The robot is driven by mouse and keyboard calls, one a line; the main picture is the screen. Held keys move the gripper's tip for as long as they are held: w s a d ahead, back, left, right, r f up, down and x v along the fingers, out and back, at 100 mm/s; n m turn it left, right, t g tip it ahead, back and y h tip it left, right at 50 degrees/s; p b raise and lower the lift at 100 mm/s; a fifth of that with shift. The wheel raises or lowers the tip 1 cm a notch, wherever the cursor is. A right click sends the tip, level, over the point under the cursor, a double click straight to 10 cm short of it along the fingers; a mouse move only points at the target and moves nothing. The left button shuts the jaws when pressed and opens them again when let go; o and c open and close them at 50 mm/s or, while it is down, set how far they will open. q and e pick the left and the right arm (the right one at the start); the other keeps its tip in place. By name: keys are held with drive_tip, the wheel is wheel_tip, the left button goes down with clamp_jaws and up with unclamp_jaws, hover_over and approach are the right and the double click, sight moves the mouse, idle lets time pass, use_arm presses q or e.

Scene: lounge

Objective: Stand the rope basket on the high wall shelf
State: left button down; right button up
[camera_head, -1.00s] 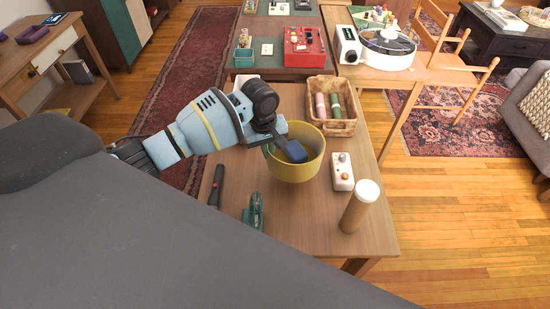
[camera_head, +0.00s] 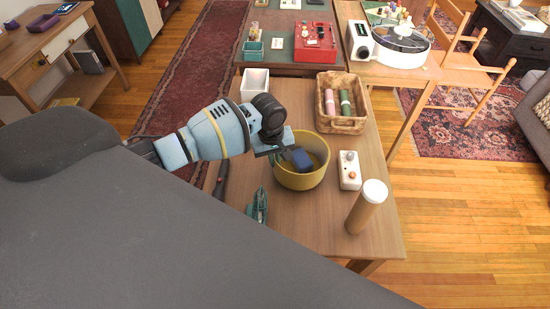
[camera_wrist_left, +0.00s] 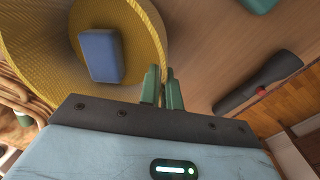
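The rope basket (camera_head: 302,178) is a round yellow woven tub over the wooden table, with a blue block (camera_head: 301,159) inside. In the left wrist view the basket (camera_wrist_left: 40,65) fills the upper left and the blue block (camera_wrist_left: 100,56) lies within it. My left gripper (camera_head: 276,148) is at the basket's left rim. In the wrist view its green fingers (camera_wrist_left: 162,88) are close together with the basket's wall between them. I cannot tell whether the basket's bottom touches the table. The wall shelf and my right gripper are not in view.
The table (camera_head: 310,225) also holds a wicker tray (camera_head: 343,123) with rolls, a white bin (camera_head: 255,82), a white control box (camera_head: 349,171), a cork-coloured cylinder (camera_head: 367,208), a green tool (camera_head: 258,206) and a dark handled object (camera_head: 221,181). A record player (camera_head: 400,45) stands behind.

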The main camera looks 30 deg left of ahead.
use_arm(q)
drive_tip(key=shift+f, duration=0.15)
drive_tip(key=c, duration=1.6)
unclamp_jaws()
